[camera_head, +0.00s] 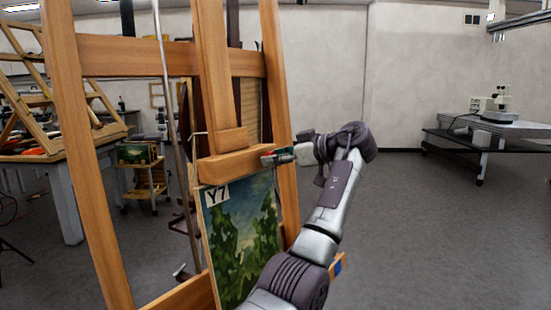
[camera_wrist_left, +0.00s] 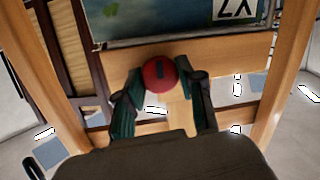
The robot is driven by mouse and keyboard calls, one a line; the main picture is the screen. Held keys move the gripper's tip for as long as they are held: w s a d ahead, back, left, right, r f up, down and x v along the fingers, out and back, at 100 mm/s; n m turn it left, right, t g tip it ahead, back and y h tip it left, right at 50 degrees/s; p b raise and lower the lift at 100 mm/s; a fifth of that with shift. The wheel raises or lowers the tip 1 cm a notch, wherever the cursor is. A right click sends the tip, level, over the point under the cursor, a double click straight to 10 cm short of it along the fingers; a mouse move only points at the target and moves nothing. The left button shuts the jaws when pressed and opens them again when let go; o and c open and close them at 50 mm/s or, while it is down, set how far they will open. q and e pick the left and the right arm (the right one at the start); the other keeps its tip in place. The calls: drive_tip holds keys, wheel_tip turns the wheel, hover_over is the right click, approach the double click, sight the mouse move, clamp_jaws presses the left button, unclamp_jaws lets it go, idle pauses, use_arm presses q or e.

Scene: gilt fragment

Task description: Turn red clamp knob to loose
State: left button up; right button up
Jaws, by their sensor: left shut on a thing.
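The red clamp knob (camera_wrist_left: 160,76) shows in the left wrist view as a round red disc with a short dark mark on its face. It sits at the wooden clamp bar of the easel, at the edge of the painting marked Y7 (camera_wrist_left: 188,16). My left gripper (camera_wrist_left: 160,80) has its two green-dark fingers on either side of the knob and is shut on it. In the head view, my left gripper (camera_head: 280,157) reaches the clamp block (camera_head: 235,163) above the painting (camera_head: 240,235), and hides most of the knob. My right gripper is not in view.
The wooden easel (camera_head: 85,170) stands close in front, with a thin metal rod (camera_head: 170,110) beside its mast. A workbench (camera_head: 60,160) and a small cart (camera_head: 145,180) stand at left. A microscope table (camera_head: 480,135) stands at far right. The floor at right is clear.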

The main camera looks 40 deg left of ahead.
use_arm(q)
drive_tip(key=shift+r, duration=0.1)
drive_tip(key=o, duration=1.1)
drive_tip(key=shift+o, duration=0.2)
drive_tip(key=shift+d, duration=0.1)
drive_tip(key=v, duration=1.2)
